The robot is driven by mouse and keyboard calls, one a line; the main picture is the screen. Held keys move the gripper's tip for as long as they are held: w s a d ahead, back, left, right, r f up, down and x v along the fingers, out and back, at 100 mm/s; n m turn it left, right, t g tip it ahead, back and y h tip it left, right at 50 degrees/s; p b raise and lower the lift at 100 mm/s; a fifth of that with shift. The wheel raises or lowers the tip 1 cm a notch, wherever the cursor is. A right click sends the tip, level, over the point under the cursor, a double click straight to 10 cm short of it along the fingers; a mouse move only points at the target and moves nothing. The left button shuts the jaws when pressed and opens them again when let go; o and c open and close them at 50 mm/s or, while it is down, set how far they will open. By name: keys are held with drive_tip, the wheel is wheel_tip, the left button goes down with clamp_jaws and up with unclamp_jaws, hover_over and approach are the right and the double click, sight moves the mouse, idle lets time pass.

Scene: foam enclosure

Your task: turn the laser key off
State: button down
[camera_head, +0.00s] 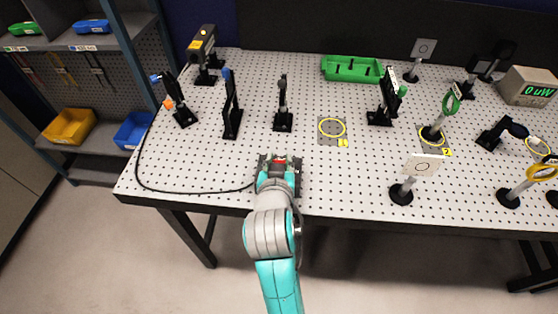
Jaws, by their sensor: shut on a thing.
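My gripper (279,163) is at the front edge of the perforated table, over a small dark box (297,184) at the end of a black cable. A small red patch shows between the fingertips. My gripper is shut on what appears to be the laser key. The key is mostly hidden by the gripper, so its turned position cannot be told. The laser (203,42), a dark housing with a yellow label, stands at the back left with a small orange light lit on it.
The black cable (190,192) loops along the table's left side. Dark upright mounts (232,108) stand behind my gripper. A white card on a post (402,190) stands to the right. A green tray (352,69) is at the back. The meter (530,87) reads 0 uW.

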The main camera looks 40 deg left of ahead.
drive_tip(key=n+g+y, duration=0.1)
drive_tip(key=n, duration=0.1)
drive_tip(key=n+g+y, duration=0.2)
drive_tip(key=shift+w+d+y, duration=0.15)
drive_tip(key=shift+y, duration=0.15)
drive_tip(key=n+g+y, duration=0.1)
drive_tip(key=n+g, duration=0.3)
drive_tip(key=g, duration=0.1)
drive_tip(key=shift+n+y, duration=0.3)
drive_tip(key=shift+y, duration=0.1)
drive_tip(key=n+g, duration=0.5)
drive_tip(key=g, duration=0.1)
drive_tip(key=shift+n+g+h, duration=0.7)
drive_tip(key=shift+n+g, duration=1.1)
drive_tip(key=shift+g, duration=0.4)
drive_tip(key=c, duration=0.8)
unclamp_jaws()
